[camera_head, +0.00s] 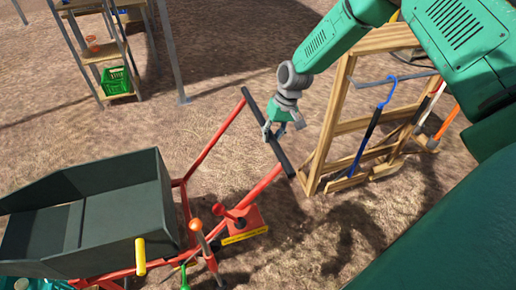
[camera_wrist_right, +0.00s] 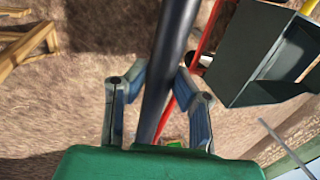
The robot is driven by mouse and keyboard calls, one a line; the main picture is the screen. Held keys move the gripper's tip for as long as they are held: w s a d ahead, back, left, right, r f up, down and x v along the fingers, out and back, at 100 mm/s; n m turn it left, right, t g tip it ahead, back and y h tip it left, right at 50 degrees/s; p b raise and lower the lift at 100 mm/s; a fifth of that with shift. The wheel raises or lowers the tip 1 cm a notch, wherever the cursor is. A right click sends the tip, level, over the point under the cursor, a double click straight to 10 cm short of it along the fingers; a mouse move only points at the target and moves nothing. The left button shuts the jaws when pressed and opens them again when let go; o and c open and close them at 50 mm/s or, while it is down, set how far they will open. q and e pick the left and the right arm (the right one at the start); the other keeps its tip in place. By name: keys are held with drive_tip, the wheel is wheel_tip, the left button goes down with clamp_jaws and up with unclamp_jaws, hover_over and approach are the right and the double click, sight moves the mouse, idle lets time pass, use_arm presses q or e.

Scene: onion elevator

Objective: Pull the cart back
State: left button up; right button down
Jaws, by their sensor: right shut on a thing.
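The cart has a dark grey-green tub (camera_head: 120,205) at the left and a red frame (camera_head: 210,145) that rises to a black handlebar (camera_head: 283,155). My right gripper (camera_head: 270,130) is at the middle of the handlebar, shut on it. In the right wrist view the bar (camera_wrist_right: 168,75) passes between the two fingers of the right gripper (camera_wrist_right: 158,85), and the cart's tub (camera_wrist_right: 265,55) shows at the upper right. The cart's wheels are mostly hidden. My left gripper is not in view.
A wooden rack (camera_head: 335,115) with long-handled tools stands just right of the handlebar. A shelf with a green crate (camera_head: 118,82) stands at the back left. An orange-handled tool (camera_head: 203,245) is beside the cart's frame. Open dirt ground lies behind the handlebar.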

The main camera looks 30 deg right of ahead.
drive_tip(key=s+d+b, duration=0.1)
drive_tip(key=s+d, duration=0.2)
drive_tip(key=d, duration=1.1)
drive_tip(key=s+d+b, duration=0.2)
drive_tip(key=s+d, duration=0.1)
drive_tip(key=d, duration=1.1)
drive_tip(key=shift+s+d+r+b, duration=0.25)
drive_tip(key=shift+d+b, duration=0.05)
drive_tip(key=c, duration=1.3)
unclamp_jaws()
drive_tip(key=shift+s+d, duration=0.15)
drive_tip(key=shift+d, duration=0.05)
drive_tip(key=shift+c, duration=0.2)
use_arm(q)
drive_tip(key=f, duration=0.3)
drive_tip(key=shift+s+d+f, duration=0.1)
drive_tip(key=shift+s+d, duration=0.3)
use_arm(e)
drive_tip(key=a+v, duration=0.1)
drive_tip(key=v, duration=1)
drive_tip(key=shift+r, duration=0.35)
